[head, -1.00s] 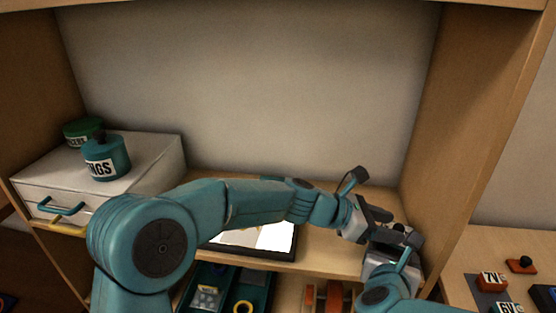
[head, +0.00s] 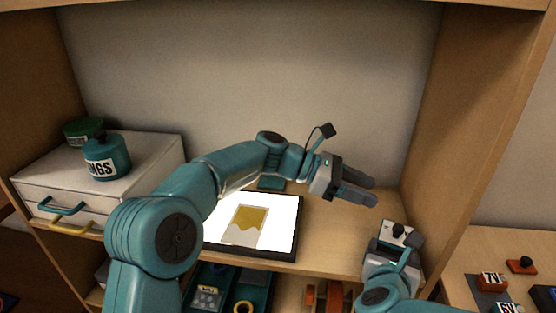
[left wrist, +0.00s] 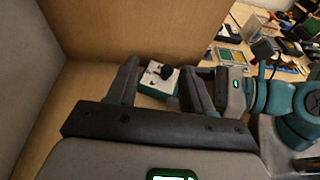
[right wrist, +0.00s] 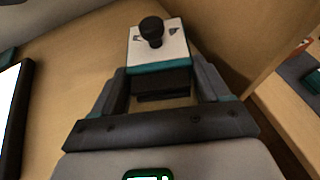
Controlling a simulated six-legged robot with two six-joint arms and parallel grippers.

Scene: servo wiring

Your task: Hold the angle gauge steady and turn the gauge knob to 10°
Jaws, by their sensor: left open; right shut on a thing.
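The angle gauge is a small block with a white top face, a teal edge and a black knob. In the right wrist view the gauge (right wrist: 170,48) lies between the fingers of my right gripper (right wrist: 170,85), which is shut on it. The knob (right wrist: 152,30) stands on the white face; its angle cannot be read. In the head view the gauge (head: 397,232) is at the shelf's right end. My left gripper (head: 368,190) is open and empty, up and left of the gauge. The left wrist view shows the gauge (left wrist: 157,82) beyond my open left fingers.
A lit tablet (head: 282,222) lies on the shelf left of the gauge. The shelf's right side wall (head: 465,110) stands close to the gauge. A white drawer box (head: 150,160) with jars is at the left. Bare shelf (head: 335,230) lies between tablet and gauge.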

